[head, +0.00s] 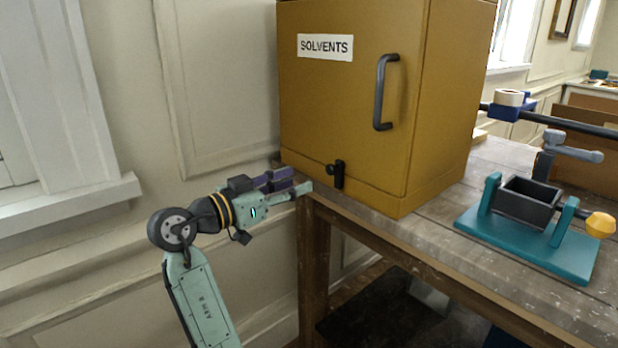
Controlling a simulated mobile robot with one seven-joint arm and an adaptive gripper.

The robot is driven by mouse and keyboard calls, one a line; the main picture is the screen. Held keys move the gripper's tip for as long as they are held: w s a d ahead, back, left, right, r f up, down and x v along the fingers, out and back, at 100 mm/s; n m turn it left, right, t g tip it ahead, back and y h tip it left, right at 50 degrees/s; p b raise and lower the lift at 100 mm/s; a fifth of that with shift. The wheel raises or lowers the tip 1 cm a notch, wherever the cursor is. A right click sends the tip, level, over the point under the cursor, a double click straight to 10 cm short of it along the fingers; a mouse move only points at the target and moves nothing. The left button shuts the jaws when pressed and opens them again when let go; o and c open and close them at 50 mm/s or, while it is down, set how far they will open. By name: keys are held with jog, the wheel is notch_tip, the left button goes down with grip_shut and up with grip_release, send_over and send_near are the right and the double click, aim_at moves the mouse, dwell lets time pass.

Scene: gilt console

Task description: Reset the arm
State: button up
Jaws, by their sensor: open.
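My gripper (298,182) is at the left end of the wooden table (425,236), near the lower left corner of a yellow-brown cabinet (350,120) labelled SOLVENTS. Its fingers point right and are open, with nothing seen between them. The fingertips are close to the table's corner and left of the cabinet's black latch (338,173); I cannot tell whether they touch anything. My arm rises from the bottom of the view and bends right at the wrist. The cabinet door is shut, with a dark vertical handle (382,92).
A teal-based device (530,245) with a dark box and a yellow knob stands on the table at the right. The panelled wall (120,120) is behind my arm. Open space lies left of the table.

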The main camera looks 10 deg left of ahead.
jog(key=shift+s+a, duration=0.4)
jog(key=shift+s, duration=0.05)
